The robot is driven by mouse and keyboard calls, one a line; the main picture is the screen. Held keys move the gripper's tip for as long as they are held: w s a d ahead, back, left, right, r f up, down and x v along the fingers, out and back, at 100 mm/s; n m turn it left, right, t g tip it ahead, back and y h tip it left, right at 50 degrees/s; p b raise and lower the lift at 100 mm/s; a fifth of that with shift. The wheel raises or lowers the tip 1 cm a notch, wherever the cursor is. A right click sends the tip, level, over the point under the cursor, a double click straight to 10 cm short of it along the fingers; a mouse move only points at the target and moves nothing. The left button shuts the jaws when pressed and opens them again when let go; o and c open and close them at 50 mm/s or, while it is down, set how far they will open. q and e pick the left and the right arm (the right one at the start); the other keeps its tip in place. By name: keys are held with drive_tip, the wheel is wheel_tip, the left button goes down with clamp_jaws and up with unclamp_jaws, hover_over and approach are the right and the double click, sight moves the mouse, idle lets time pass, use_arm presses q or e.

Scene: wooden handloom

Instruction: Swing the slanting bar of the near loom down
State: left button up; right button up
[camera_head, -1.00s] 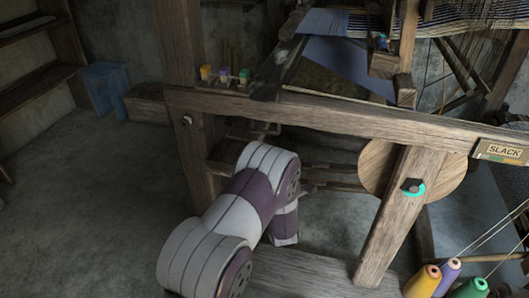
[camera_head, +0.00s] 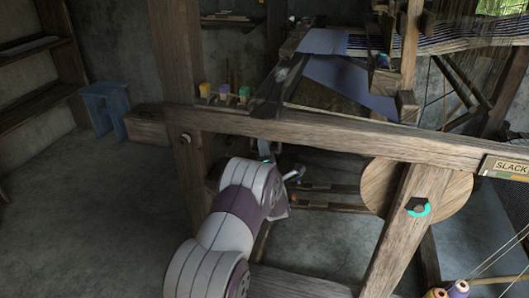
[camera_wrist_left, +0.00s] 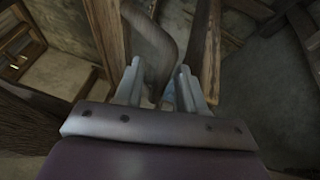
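A dark slanting bar (camera_head: 275,88) of the near loom rises from the front beam toward the upper right in the head view. In the left wrist view the two fingers of my left gripper (camera_wrist_left: 160,88) stand apart. A curved brown wooden piece (camera_wrist_left: 152,42) shows beyond and between the fingertips; I cannot tell whether they touch it or whether it is the slanting bar. My right gripper is not in view.
The front beam (camera_head: 330,135) crosses above my left arm. A slanting post with a teal-ringed knob (camera_head: 418,207) and a round wooden disc (camera_head: 450,190) stand to the right, near a SLACK sign (camera_head: 508,166). Spools (camera_head: 225,92) stand on the beam.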

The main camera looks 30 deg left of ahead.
use_arm(q)
clamp_jaws()
drive_tip(key=f+m+b, duration=0.1)
drive_tip(key=b, duration=0.1)
drive_tip(key=f+m+b, duration=0.1)
drive_tip(key=f+b, duration=0.1)
drive_tip(key=shift+s+a+t, duration=0.15)
drive_tip(key=shift+a+t, duration=0.25)
drive_tip(key=shift+o, duration=0.6)
unclamp_jaws()
